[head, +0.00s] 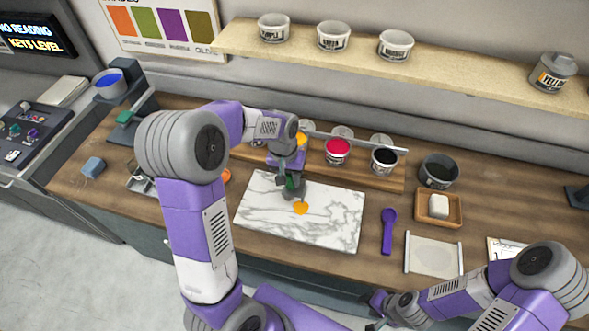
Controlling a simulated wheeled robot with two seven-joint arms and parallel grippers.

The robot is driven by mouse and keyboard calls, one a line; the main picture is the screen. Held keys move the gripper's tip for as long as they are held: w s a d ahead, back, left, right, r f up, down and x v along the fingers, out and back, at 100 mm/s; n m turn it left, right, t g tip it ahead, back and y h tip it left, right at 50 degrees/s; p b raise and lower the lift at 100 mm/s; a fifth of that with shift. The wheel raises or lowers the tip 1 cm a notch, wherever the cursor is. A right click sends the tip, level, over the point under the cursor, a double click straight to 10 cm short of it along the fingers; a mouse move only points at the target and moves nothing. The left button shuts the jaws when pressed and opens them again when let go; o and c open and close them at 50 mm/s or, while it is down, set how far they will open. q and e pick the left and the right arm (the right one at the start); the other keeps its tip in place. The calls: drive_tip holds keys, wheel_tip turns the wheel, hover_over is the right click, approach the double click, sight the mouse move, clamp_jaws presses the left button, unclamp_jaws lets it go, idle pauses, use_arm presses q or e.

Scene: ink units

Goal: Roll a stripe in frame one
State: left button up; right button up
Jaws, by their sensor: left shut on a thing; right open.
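A blob of orange ink (300,208) lies on the slab just in front of the tool. My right gripper (376,304) is open at the front edge, low in the view, apart from everything on the counter. A pale sheet between two bars (433,256) lies right of the slab; I see no readable frame number.
Open ink jars, red (338,150) and black (383,160) among them, stand behind the slab. A purple spoon-like tool (388,232), a wooden tray (455,215) with a white block, and a dark pot (438,171) are to the right. A shelf (480,82) overhangs the back.

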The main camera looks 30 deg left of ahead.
sight(291, 190)
use_arm(q)
drive_tip(key=shift+s+f+b, duration=0.15)
drive_tip(key=shift+f+b, duration=0.4)
drive_tip(key=shift+f, duration=0.25)
drive_tip(key=shift+f+b, duration=1.5)
drive_tip(key=shift+f, duration=0.45)
drive_tip(key=shift+f+b, duration=0.45)
drive_tip(key=shift+f, duration=0.15)
drive_tip(key=shift+d, duration=0.1)
